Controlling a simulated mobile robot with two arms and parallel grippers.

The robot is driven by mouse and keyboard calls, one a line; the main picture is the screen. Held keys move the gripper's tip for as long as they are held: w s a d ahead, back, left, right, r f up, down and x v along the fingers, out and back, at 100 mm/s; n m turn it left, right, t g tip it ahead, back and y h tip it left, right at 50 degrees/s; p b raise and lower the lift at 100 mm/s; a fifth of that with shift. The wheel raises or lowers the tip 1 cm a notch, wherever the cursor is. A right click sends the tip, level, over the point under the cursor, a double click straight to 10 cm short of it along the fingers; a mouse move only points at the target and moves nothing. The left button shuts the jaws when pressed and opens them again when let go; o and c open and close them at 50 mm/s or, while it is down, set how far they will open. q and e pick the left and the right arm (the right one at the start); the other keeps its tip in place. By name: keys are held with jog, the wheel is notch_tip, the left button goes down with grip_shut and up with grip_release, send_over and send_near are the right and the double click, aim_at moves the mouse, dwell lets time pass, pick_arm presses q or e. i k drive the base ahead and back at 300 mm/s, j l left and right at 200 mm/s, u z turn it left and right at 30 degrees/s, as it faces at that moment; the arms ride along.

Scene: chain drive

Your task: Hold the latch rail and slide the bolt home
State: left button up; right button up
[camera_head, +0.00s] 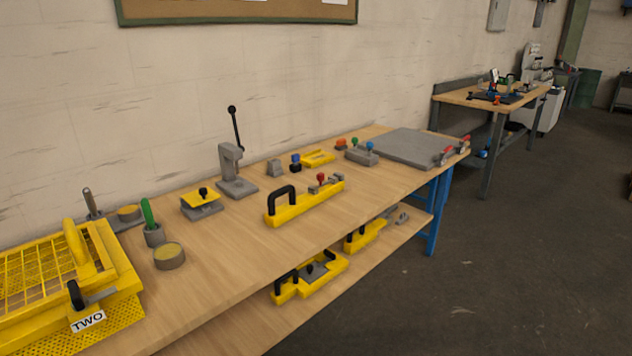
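A long yellow rail (304,205), which looks like the latch rail, lies on the wooden bench near its front edge. A black arched handle (280,201) stands on its left end. On its right part sit small grey brackets (337,179) and a piece with a red knob (322,176), which looks like the bolt. I cannot tell at this size whether the bolt touches the right bracket or stands apart. Neither of my grippers is in view, and nothing is holding the rail.
A grey lever press (235,170) stands behind the rail on the wooden bench (225,258). A yellow mesh guard (45,275) fills the left end, and a grey plate (402,146) lies at the right. Yellow fixtures (310,277) sit on the lower shelf. Floor (480,280) right is clear.

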aim_at(320, 176)
jog(key=i+u, duration=0.15)
jog(key=u, duration=0.2)
jog(key=i+l+u, duration=0.1)
jog(key=u, duration=0.2)
jog(key=i+l+u, duration=0.1)
jog(key=u, duration=0.25)
jog(key=l, duration=0.1)
